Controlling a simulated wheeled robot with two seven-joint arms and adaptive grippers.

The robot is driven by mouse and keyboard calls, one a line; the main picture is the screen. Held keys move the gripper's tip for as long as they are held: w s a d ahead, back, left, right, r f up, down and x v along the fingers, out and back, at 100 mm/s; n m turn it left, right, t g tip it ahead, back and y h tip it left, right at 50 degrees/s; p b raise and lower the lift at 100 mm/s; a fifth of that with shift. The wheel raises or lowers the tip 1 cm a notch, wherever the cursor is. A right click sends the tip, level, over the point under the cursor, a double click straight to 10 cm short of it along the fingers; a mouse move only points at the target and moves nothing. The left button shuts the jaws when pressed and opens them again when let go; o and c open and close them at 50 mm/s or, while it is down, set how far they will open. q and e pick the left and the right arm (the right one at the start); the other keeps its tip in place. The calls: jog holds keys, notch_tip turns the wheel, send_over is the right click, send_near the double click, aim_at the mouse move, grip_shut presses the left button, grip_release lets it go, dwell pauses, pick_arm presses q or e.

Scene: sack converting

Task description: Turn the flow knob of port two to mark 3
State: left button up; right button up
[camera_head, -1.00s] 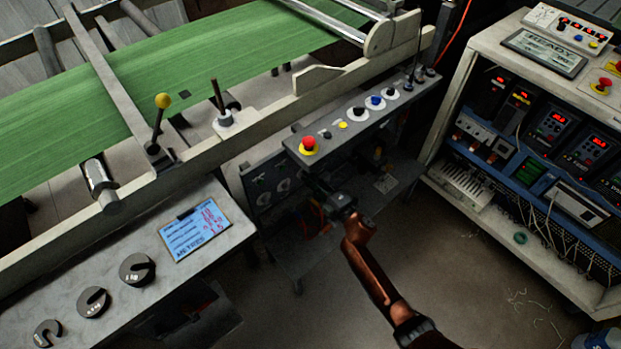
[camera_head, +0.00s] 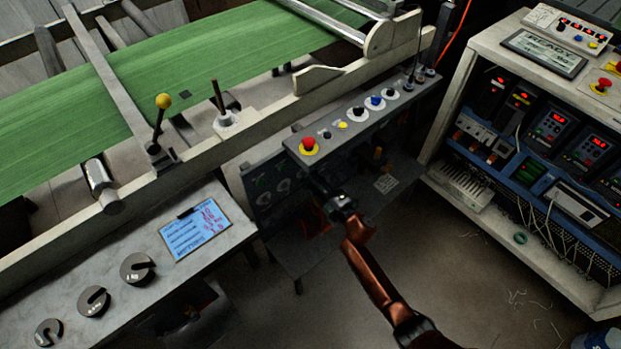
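A dark recessed panel (camera_head: 272,180) sits below and left of the grey control box, with several small round dials on its face. One round dial (camera_head: 284,186) shows at its lower right, close to my gripper. The dials' port numbers and marks are too small to read, so I cannot tell which is port two. My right gripper (camera_head: 318,184) reaches up and left from the lower right, its dark fingers in front of the panel's right side. Whether it touches a knob or is open is hidden in the dark. My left gripper is not in view.
Above is the control box (camera_head: 352,128) with a red mushroom button (camera_head: 308,146) and several knobs. A bench (camera_head: 130,248) with a blue label card (camera_head: 196,230) and slotted weights stands left. An instrument rack (camera_head: 470,90) stands right. The floor between is mostly clear.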

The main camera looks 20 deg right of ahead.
jog(key=v, duration=1.2)
dwell(0.3)
